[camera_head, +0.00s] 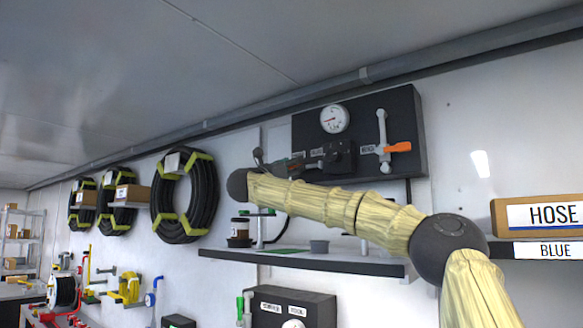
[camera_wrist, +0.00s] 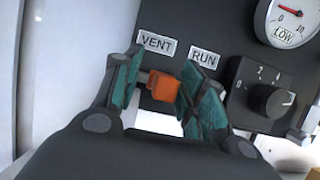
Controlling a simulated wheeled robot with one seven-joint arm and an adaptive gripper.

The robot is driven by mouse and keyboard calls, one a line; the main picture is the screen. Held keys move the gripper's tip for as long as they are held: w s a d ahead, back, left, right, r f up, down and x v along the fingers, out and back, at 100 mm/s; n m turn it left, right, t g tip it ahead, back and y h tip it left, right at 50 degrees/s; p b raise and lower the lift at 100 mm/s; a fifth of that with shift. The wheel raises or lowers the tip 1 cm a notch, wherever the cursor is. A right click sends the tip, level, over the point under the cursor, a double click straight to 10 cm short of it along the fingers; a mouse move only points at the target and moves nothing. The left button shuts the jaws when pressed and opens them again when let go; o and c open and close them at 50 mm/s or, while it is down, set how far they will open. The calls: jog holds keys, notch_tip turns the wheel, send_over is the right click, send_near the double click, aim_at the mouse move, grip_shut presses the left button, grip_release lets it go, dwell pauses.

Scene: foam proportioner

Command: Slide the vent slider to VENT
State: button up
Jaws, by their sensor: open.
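The vent slider's orange knob (camera_wrist: 163,86) sits on a short horizontal rod on the dark panel (camera_wrist: 222,30). The VENT label (camera_wrist: 157,43) is above it to the left, and the RUN label (camera_wrist: 204,58) is above it to the right. My gripper (camera_wrist: 162,71) is open, its teal-padded fingers on either side of the knob. The right finger is close to the knob's right side; contact cannot be told. A small gap shows on the left, with the rod visible. In the head view my gripper (camera_head: 285,165) is at the panel's lower left, and my arm hides the slider.
A black rotary dial (camera_wrist: 270,100) is right of the slider, below a gauge (camera_wrist: 288,20) marked LOW. In the head view, an orange-handled lever (camera_head: 397,147) is on the panel's right side. A shelf (camera_head: 310,261) with small containers runs below my arm.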

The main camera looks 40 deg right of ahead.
jog(key=v, duration=1.2)
jog(key=shift+f, duration=0.15)
dwell(0.3)
